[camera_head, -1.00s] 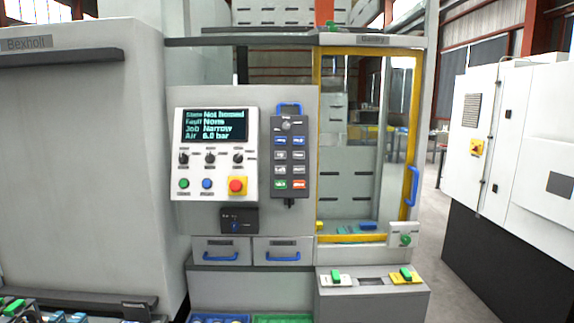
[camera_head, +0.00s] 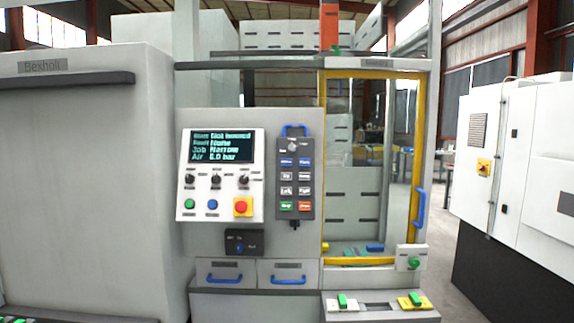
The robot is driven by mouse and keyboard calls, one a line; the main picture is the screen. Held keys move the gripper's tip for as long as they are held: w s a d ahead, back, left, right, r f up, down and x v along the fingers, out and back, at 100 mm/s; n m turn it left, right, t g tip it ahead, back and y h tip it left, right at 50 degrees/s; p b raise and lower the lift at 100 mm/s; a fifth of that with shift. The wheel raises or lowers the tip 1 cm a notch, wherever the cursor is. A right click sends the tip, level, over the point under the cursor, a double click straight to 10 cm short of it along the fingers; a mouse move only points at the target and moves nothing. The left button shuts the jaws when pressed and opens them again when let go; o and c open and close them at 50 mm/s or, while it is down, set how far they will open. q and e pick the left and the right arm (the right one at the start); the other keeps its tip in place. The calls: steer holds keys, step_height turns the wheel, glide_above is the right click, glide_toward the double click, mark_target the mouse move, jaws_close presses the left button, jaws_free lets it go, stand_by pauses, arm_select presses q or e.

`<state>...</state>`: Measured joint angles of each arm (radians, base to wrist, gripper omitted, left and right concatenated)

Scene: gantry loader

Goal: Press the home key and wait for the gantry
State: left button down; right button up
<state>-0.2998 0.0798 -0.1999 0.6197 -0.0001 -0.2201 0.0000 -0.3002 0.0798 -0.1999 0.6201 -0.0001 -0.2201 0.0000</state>
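The control panel (camera_head: 220,205) is a white plate with a dark screen (camera_head: 222,146). Its text is slightly blurred and appears to read State Not homed, Fault None, Job Narrow, Air 6.0 bar. Below are several black knobs, a green button, a blue button and a red stop button (camera_head: 242,207) on yellow. A dark pendant keypad (camera_head: 295,180) hangs to the right with white, blue, green and red keys. I cannot tell which key is home; the labels are too small. Neither of my grippers is in view.
A yellow-framed glass door (camera_head: 324,165) with a blue handle (camera_head: 420,208) stands right of the keypad. Below are two drawers (camera_head: 224,273) with blue handles and a ledge (camera_head: 380,306) with green switches. A white machine (camera_head: 520,170) stands at the far right.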

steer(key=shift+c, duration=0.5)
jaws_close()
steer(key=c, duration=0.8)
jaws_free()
